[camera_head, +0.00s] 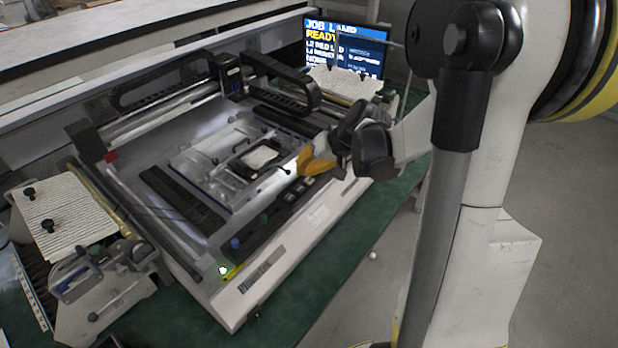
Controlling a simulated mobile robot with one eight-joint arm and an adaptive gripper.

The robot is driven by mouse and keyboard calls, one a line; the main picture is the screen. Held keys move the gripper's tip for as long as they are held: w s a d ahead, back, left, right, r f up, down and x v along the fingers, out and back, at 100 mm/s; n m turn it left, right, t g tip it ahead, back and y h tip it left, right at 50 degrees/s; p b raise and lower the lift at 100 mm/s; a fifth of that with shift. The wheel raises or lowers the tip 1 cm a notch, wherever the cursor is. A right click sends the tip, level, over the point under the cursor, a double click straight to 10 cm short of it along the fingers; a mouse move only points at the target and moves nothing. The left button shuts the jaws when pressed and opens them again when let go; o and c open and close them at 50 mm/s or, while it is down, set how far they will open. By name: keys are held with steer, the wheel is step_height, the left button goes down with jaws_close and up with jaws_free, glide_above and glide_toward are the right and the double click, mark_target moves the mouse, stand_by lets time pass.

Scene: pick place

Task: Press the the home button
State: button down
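The machine (300,232) is a pale flatbed unit on a green surface. A dark control strip (268,222) runs along its front edge and carries several buttons. Labels are too small to read, so I cannot tell which is the home button. My gripper (318,163) is over the strip's right end, with dark parts and an orange piece by its tip. It hides part of the strip. Its finger opening and any contact with a button cannot be made out.
A screen (345,48) reading "READY" stands behind the machine. A dark gantry (232,80) spans the bed. A textured white block (62,212) with black knobs and a metal fixture (90,280) stand at the left. Grey floor (570,200) is open at the right.

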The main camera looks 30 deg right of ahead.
mark_target(305, 179)
steer(key=shift+r, duration=0.1)
step_height(305, 179, up, 5)
steer(key=p, duration=0.4)
stand_by(0.8)
steer(key=s+a+r+n+h+b, duration=0.1)
steer(key=s+a+r+n, duration=0.1)
steer(key=s+a, duration=0.5)
steer(key=s+a+r+n+h+b, duration=0.1)
steer(key=s+a+r+h, duration=0.1)
steer(key=s+a, duration=0.5)
steer(key=s+r, duration=0.1)
steer(key=s, duration=0.3)
steer(key=shift+s+a+r+n+t+b, duration=0.2)
steer(key=shift+s+a+n+t+b, duration=0.1)
steer(key=shift+s+a+n+b, duration=0.1)
